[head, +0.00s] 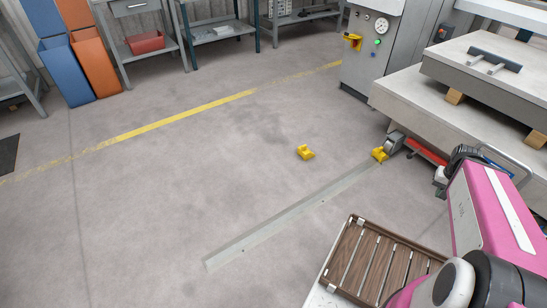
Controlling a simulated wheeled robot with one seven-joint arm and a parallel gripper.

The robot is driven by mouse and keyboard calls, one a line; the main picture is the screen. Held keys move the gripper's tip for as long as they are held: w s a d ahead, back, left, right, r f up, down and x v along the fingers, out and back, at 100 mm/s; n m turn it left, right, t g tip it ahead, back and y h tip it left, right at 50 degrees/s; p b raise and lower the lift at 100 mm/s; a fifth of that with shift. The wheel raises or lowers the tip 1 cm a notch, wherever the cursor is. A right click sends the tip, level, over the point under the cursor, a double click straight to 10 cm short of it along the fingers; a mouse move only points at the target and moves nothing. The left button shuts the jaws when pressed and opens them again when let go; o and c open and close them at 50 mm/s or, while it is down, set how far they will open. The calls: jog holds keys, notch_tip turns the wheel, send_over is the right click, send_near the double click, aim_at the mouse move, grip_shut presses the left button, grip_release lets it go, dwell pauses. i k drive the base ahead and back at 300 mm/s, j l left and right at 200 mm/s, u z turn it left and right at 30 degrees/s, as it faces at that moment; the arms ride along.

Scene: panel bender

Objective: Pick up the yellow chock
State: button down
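A small yellow chock (305,152) lies alone on the bare concrete floor near the middle of the head view. A second yellow chock (380,154) sits beside a caster wheel (394,142) at the low front corner of the machine; I cannot tell whether they touch. My pink arm reaches up the right side. Dark and silver parts at its far end (453,172) seem to be my wrist and gripper, well right of both chocks. The fingers are not clear, and I cannot tell whether they are open or shut.
A long grey flat strip (290,214) lies on the floor in front of the chocks. A slatted wooden tray (349,250) is at the lower right. The grey machine (405,95) stands at right, with a red bar (427,152) low down.

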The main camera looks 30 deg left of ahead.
aim_at(304, 152)
jog(key=u, duration=1.25)
